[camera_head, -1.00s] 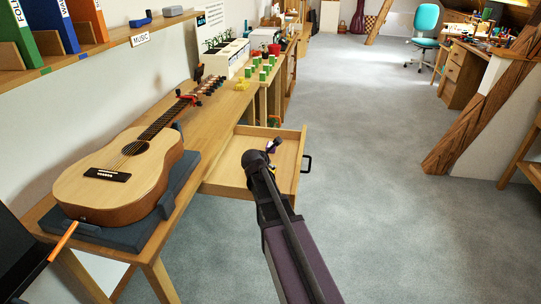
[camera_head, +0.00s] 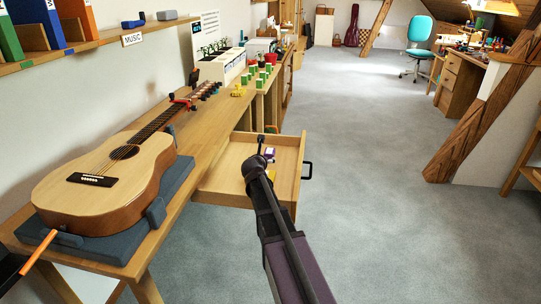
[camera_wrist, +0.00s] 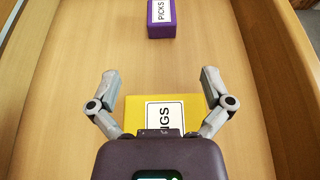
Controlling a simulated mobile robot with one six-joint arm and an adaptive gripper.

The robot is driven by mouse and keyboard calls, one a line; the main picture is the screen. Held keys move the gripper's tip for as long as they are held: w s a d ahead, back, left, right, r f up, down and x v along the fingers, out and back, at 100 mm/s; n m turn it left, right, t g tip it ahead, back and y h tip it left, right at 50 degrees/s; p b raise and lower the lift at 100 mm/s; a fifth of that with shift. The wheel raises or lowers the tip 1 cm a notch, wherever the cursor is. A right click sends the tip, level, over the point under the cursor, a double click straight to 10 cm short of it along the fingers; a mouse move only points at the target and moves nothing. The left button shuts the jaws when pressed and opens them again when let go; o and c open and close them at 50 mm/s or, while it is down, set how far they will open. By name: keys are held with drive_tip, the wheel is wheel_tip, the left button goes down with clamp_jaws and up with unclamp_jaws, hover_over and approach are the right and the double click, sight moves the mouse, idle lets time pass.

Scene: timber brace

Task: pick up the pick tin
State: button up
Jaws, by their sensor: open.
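The pick tin is a small purple box with a white label reading PICKS (camera_wrist: 153,18), lying in the open wooden drawer at the top of the wrist view. It shows small in the head view (camera_head: 270,153), just right of my arm's end. My gripper (camera_wrist: 159,74) is open and empty, its two fingers spread wide. It is over a yellow box (camera_wrist: 136,112) whose label is partly hidden and ends in "NGS". The purple tin lies beyond the fingertips, apart from them.
The drawer (camera_head: 228,172) is pulled out from the wooden bench, and its side walls (camera_wrist: 285,70) flank my gripper. A guitar (camera_head: 105,175) lies in a dark cradle on the bench. The carpeted floor to the right is clear.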

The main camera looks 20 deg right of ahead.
sight(268, 155)
drive_tip(key=shift+b+x, duration=1.6)
drive_tip(key=shift+x, duration=2.65)
drive_tip(key=shift+b+x, duration=1.15)
drive_tip(key=shift+x, duration=1.45)
drive_tip(key=shift+s+d+f, duration=0.1)
drive_tip(key=shift+s+f, duration=0.05)
drive_tip(key=c, duration=1.2)
